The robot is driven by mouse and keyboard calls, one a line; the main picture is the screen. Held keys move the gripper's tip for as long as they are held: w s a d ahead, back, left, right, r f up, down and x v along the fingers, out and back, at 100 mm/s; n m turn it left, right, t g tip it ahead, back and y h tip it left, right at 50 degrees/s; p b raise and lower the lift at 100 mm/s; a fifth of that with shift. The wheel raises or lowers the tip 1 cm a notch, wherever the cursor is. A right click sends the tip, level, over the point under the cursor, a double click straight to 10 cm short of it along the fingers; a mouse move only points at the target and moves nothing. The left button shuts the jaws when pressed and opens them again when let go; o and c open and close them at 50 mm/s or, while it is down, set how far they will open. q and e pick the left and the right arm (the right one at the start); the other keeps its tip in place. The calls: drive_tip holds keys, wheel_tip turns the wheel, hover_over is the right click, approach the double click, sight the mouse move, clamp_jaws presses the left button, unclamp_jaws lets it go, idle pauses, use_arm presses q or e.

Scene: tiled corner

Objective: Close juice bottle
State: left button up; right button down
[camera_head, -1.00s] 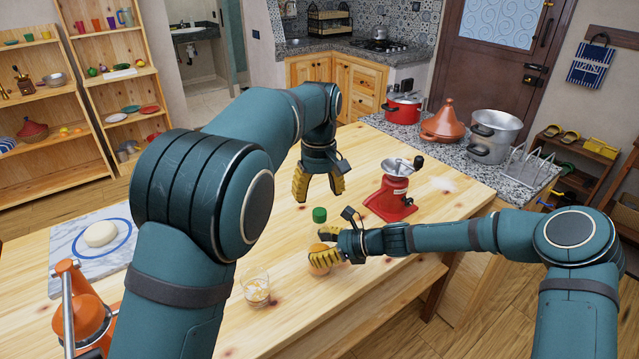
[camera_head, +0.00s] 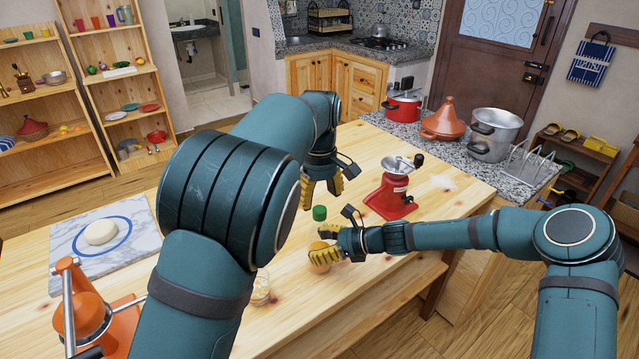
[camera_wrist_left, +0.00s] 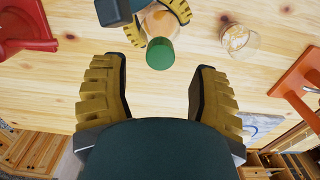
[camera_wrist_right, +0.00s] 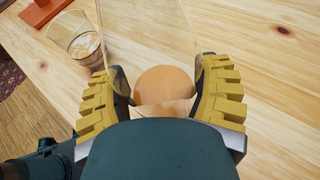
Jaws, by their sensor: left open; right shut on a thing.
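The juice bottle (camera_head: 320,260) stands upright on the wooden table, clear with orange juice low inside. My right gripper (camera_head: 338,246) is shut around its body; the right wrist view shows the bottle (camera_wrist_right: 165,85) between both fingers. The green cap (camera_head: 319,213) shows at the top of the bottle; I cannot tell how firmly it sits. My left gripper (camera_head: 322,195) is open and points down, close above the cap. In the left wrist view the cap (camera_wrist_left: 160,53) lies just beyond and between the open fingertips, with no visible contact.
A drinking glass (camera_head: 261,291) stands left of the bottle, partly hidden by my left arm. A red grinder (camera_head: 392,194) stands right of my left gripper. An orange device (camera_head: 85,310) and a marble board (camera_head: 72,240) with dough are at the left. The table around the bottle is mostly clear.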

sight(320, 209)
use_arm(q)
drive_tip(key=shift+f, duration=2.2)
clamp_jaws()
drive_tip(key=shift+m, duration=0.9)
unclamp_jaws()
drive_tip(key=shift+r, duration=0.1)
wheel_tip(320, 209, up, 12)
drive_tip(key=shift+f, duration=0.1)
